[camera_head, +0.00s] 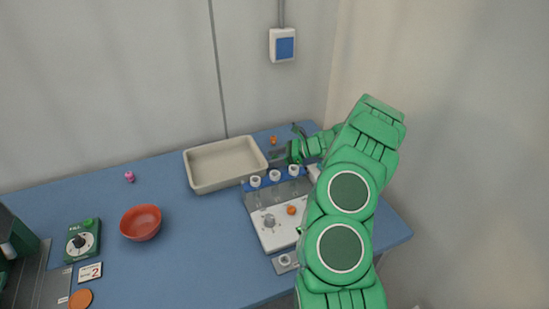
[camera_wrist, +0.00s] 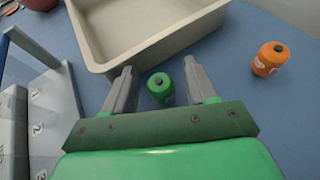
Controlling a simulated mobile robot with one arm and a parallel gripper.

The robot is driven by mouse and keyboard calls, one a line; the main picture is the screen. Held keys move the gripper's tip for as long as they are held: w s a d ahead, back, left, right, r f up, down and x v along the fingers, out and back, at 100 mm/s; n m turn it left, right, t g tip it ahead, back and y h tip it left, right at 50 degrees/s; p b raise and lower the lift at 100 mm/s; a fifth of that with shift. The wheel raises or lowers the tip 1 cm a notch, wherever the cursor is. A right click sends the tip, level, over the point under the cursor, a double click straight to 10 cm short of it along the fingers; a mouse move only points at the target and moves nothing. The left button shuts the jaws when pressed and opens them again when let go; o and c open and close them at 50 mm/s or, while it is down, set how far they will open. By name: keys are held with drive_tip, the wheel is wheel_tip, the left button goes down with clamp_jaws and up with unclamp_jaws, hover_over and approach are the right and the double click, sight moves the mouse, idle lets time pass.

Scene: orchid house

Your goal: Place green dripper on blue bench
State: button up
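The green dripper (camera_wrist: 161,86), a small bottle with a dark tip, shows between my gripper's two fingers in the wrist view. A gap shows on each side of it, so the fingers are not closed on it. My gripper (camera_wrist: 160,67) is open. In the head view my gripper (camera_head: 284,153) is low over the back right of the blue bench (camera_head: 190,255), beside the cream tray; the green dripper cannot be made out there. The bench surface (camera_wrist: 275,105) shows around the dripper; whether its base touches the bench is hard to tell.
The cream tray (camera_head: 224,187) lies just left of my gripper. An orange dripper (camera_wrist: 270,59) stands to the right in the wrist view. A rack with tubes (camera_head: 275,176) and a white device (camera_head: 272,230) are in front. A red bowl (camera_head: 141,222) is further left.

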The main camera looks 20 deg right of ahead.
drive_tip(key=shift+r, duration=0.15)
drive_tip(key=v, duration=1.2)
drive_tip(key=shift+r, duration=0.1)
drive_tip(key=s+a+r+n+g+h, duration=0.1)
drive_tip(key=s+a+r+n+g, duration=0.3)
drive_tip(key=a+r, duration=0.5)
drive_tip(key=s+a+r+n+g, duration=0.25)
drive_tip(key=a+r+n, duration=0.25)
drive_tip(key=a, duration=0.8)
drive_tip(key=s+a+r+n+g+h, duration=0.1)
drive_tip(key=s+a+r+n, duration=0.15)
drive_tip(key=s, duration=0.25)
drive_tip(key=s+a+r+n+h, duration=0.1)
drive_tip(key=s+a+n+h, duration=0.1)
drive_tip(key=s+a, duration=0.25)
drive_tip(key=s+a+r+n+g+h, duration=0.1)
drive_tip(key=s+a+r+n, duration=0.1)
drive_tip(key=s, duration=0.4)
drive_tip(key=s+d+n+h, duration=0.2)
drive_tip(key=s+n+h, duration=0.1)
drive_tip(key=s, duration=0.9)
drive_tip(key=s+d+n+h, duration=0.2)
drive_tip(key=s+n+h, duration=0.2)
drive_tip(key=s, duration=0.8)
drive_tip(key=shift+d+f+n, duration=0.25)
drive_tip(key=shift+f+n, duration=0.05)
drive_tip(key=shift+n, duration=0.15)
